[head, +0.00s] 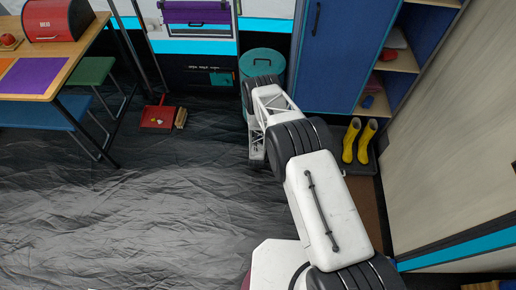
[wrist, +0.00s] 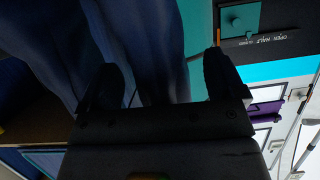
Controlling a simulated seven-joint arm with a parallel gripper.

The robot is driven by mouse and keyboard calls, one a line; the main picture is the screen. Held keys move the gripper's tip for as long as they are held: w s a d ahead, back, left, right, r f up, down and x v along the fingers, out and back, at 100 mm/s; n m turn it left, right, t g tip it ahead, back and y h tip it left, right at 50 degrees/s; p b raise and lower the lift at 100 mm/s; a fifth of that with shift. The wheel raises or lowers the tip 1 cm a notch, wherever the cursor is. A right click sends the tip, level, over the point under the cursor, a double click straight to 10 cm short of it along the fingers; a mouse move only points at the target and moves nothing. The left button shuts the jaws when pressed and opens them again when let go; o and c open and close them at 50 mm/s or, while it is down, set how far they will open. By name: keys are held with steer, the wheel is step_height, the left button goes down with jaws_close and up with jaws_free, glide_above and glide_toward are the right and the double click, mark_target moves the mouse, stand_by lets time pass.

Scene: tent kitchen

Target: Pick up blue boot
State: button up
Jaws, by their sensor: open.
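I cannot make out a blue boot with certainty in either view. A pair of yellow boots (head: 359,141) stands upright on a dark mat beside the blue cabinet in the head view. My gripper (wrist: 162,68) is open in the wrist view, its two dark fingers wide apart. A dark blue, softly shaded surface (wrist: 155,30) lies beyond and between the fingers; I cannot tell what it is or whether they touch it. No held thing is visible. In the head view my arm hides the gripper's fingers.
A blue cabinet (head: 345,50) with open shelves (head: 402,60) stands at the back right. A teal round-lidded bin (head: 262,61) is behind my arm. A red dustpan (head: 157,116) lies on the floor. A table (head: 55,75) is at left.

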steer(key=c, duration=1.6)
steer(key=shift+o, duration=0.2)
steer(key=shift+w+r, duration=0.1)
steer(key=shift+r, duration=0.15)
steer(key=s+d+r, duration=0.2)
steer(key=s, duration=0.5)
steer(key=s+d+r, duration=0.2)
steer(key=s, duration=0.6)
steer(key=shift+s+d+r, duration=0.2)
steer(key=shift+s+r, duration=0.05)
steer(key=shift+r, duration=0.05)
